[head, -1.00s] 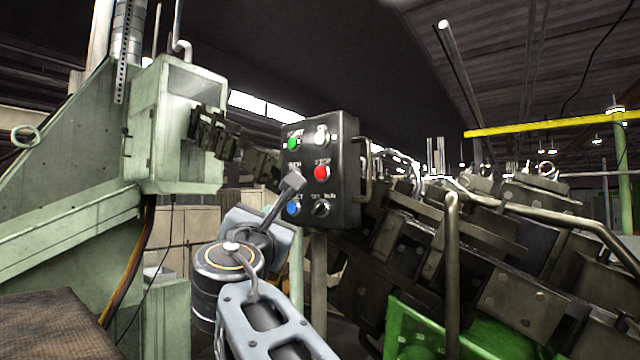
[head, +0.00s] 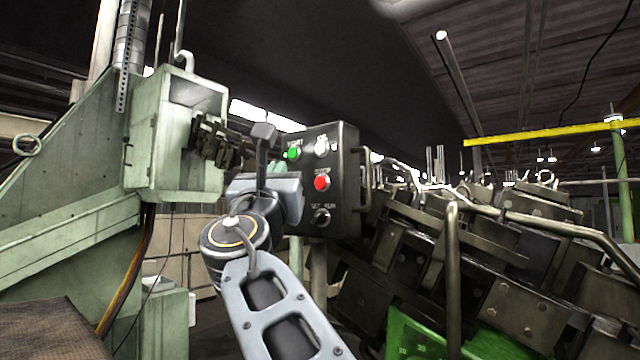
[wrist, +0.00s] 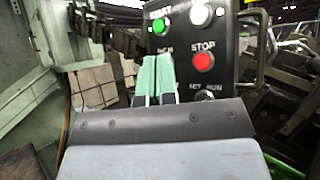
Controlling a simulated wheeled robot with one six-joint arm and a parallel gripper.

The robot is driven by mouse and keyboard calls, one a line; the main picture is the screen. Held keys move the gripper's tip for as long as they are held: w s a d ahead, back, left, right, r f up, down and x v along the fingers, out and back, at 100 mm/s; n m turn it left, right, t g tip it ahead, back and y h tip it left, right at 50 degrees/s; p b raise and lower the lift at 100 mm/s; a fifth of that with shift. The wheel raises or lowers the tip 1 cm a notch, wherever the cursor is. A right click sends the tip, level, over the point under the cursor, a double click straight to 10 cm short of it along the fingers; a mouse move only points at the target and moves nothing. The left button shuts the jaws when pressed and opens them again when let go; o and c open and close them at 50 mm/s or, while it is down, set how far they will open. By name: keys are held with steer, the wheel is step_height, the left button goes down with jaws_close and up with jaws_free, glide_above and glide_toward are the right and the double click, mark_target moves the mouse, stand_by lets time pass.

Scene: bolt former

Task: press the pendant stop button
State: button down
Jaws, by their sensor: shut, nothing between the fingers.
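The black pendant box (head: 347,190) faces me in the middle of the head view. Its red stop button (head: 321,183) is at mid-height on the right of the panel, under the STOP label; it also shows in the wrist view (wrist: 204,62). A green button (head: 292,154) and a white one (head: 321,147) sit above it, and a dark selector (head: 320,217) below. My gripper (wrist: 155,58) is shut and empty, its green fingertips left of the stop button in the wrist view. Whether they touch the panel I cannot tell. My wrist hides the panel's lower left.
A pale green machine cabinet (head: 178,140) stands left of the pendant. A bent handle (head: 365,178) is on the pendant's right side. Dark machine blocks (head: 470,250) and a metal rail (head: 452,270) fill the right, with a green part (head: 420,335) low down.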

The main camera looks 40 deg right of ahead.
steer(key=shift+w+d+b, duration=0.15)
steer(key=shift+w+d, duration=0.05)
steer(key=shift+d, duration=1.1)
steer(key=shift+w+d+b, duration=0.2)
steer(key=shift+w+d, duration=0.05)
steer(key=shift+d, duration=1)
steer(key=shift+w+d+b, duration=0.15)
steer(key=shift+w+d, duration=0.05)
steer(key=shift+d, duration=1.2)
steer(key=shift+w+d, duration=0.1)
steer(key=shift+d, duration=0.65)
steer(key=shift+a, duration=0.85)
steer(key=shift+s+a, duration=0.25)
steer(key=shift+a, duration=1)
steer(key=shift+s+a, duration=0.25)
steer(key=shift+a, duration=0.95)
